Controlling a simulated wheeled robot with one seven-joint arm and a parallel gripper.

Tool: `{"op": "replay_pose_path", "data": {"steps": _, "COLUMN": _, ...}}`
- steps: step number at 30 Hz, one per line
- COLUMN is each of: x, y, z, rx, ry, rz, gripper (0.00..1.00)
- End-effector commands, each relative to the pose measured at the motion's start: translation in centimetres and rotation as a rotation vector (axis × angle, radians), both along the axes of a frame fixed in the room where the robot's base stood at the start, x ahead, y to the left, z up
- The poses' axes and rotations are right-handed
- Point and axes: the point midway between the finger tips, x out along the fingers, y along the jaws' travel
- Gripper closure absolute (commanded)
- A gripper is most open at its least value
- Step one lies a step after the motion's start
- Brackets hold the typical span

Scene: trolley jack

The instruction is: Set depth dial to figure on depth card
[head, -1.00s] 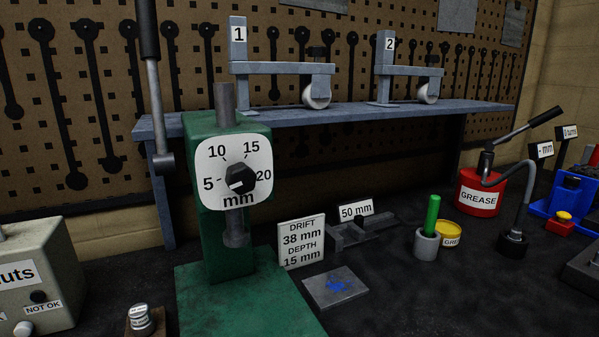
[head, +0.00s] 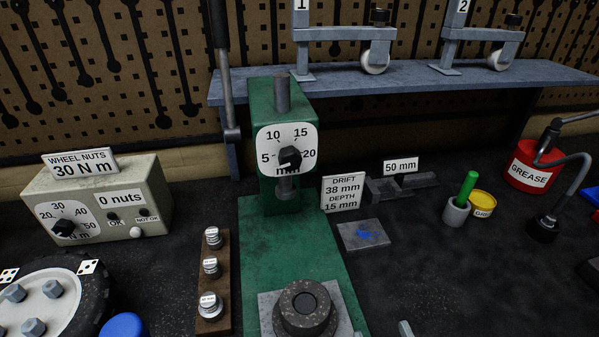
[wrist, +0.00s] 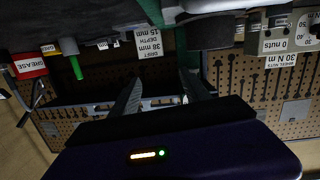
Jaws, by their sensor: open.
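The depth dial (head: 289,158) is a black knob on a white plate marked 5, 10, 15, 20 and mm, on the front of the green press (head: 264,110). A pale mark on the knob seems to point to the lower left, near or below the 5; it is too small to read surely. The depth card (head: 343,194) stands right of the press and reads DRIFT 38 mm, DEPTH 15 mm. In the wrist view, which is upside down, the card (wrist: 149,43) shows beyond my gripper (wrist: 162,98). My gripper is open and empty, apart from the dial.
A press ram (head: 287,187) hangs below the dial, over a round dark part (head: 305,307) on the base. A rack of small drifts (head: 211,270) and a wheel-nut box (head: 100,203) stand left.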

Motion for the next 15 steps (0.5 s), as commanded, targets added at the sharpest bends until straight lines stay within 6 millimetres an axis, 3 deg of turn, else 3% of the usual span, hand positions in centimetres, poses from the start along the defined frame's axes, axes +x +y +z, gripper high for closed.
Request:
{"op": "replay_pose_path", "data": {"steps": 1, "x": 1.6, "y": 1.3, "z": 1.5, "rx": 0.005, "ry": -0.023, "rz": 0.014, "gripper": 0.45}}
{"op": "replay_pose_path", "data": {"steps": 6, "x": 5.4, "y": 4.9, "z": 5.8, "rx": 0.019, "ry": -0.060, "rz": 0.036, "gripper": 0.45}}
{"op": "replay_pose_path", "data": {"steps": 15, "x": 9.3, "y": 10.9, "z": 14.5, "rx": 0.079, "ry": -0.108, "rz": 0.053, "gripper": 0.45}}
